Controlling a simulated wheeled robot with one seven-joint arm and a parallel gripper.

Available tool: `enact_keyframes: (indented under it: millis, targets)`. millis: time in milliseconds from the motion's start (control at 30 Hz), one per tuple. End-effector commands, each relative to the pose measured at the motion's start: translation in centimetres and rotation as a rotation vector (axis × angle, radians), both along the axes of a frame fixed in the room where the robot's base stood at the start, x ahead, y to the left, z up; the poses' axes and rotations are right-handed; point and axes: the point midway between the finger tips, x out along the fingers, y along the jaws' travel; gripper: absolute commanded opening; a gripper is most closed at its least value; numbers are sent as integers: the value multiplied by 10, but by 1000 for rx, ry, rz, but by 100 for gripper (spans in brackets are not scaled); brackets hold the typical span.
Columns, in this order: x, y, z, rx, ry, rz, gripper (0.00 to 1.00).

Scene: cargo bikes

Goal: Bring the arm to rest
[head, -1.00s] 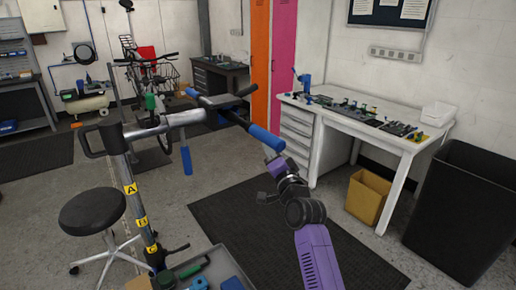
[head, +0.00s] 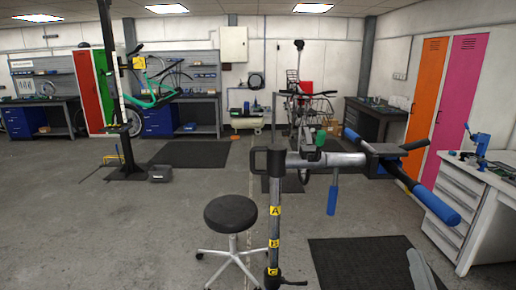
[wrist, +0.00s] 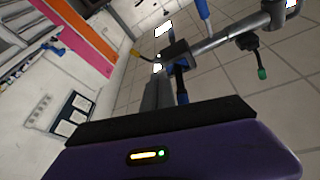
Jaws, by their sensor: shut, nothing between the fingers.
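In the wrist view my gripper (wrist: 159,88) shows its purple housing with a small lit display, a black bar and grey fingers standing close together. It is shut and empty. In the head view most of my arm is out of frame; only a pale grey piece, probably mine, shows at the lower right edge. The repair stand (head: 274,220) is upright in front, with a clamp arm reaching right and blue handles (head: 436,204). The clamp arm also shows in the wrist view (wrist: 232,37), beyond my gripper; I see no contact.
A black stool (head: 231,213) stands left of the stand. A white workbench (head: 487,205) is at the right, before orange (head: 424,72) and pink (head: 461,95) lockers. A dark mat (head: 365,265) lies on the floor. Open floor is at the left.

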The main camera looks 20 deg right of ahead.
Motion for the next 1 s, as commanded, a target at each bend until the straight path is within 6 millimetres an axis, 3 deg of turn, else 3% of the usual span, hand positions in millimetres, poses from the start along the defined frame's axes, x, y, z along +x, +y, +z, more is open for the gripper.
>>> enact_keyframes:
  millis: [33, 200, 500, 800, 1000]
  targets:
    - [-14, 20, -13, -34, 39, 18, 0]
    - [-58, 79, -40, -141, 141, 76, 0]
    - [-144, 168, -70, -258, 306, 208, 0]
    - [-233, 231, -87, -265, 484, 357, 0]
    - [-275, 249, -102, -229, 590, 420, 0]
